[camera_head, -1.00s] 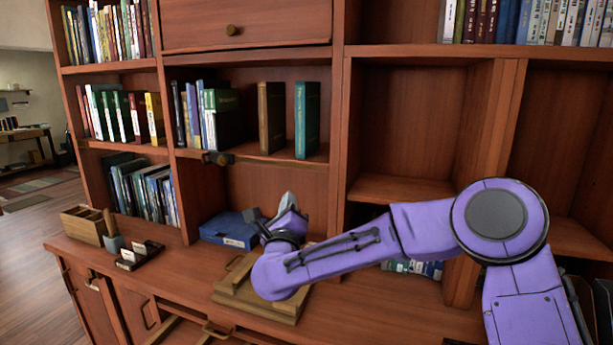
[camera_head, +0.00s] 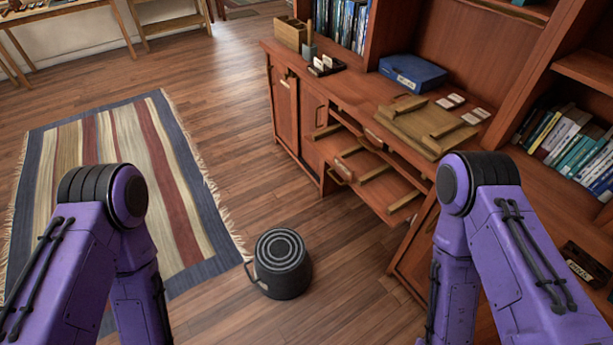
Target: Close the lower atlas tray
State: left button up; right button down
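The lower atlas tray (camera_head: 376,190) is a shallow wooden tray pulled out from the cabinet front, with wooden bars on it. Above it another shallow tray or drawer edge (camera_head: 347,122) also sticks out a little from under the counter. My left arm stands at the lower left over the rug, and my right arm at the lower right in front of the cabinet. Both arms bend downward out of the picture, so neither gripper shows. Neither visible arm part appears to touch the tray, though the lower right is partly hidden by my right arm.
A black round stool or bin (camera_head: 282,262) stands on the floor left of the tray. A striped rug (camera_head: 120,150) lies further left. On the counter are a wooden board (camera_head: 425,125), a blue box (camera_head: 412,73) and a wooden organizer (camera_head: 291,33). Open floor lies before the cabinet.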

aim_at(393, 197)
jog(key=u, duration=0.25)
jog(key=k, duration=0.7)
jog(key=u, duration=1.05)
jog(key=i, duration=1.75)
jog(key=z, duration=1.35)
jog(key=i, duration=0.4)
jog(key=z, duration=0.35)
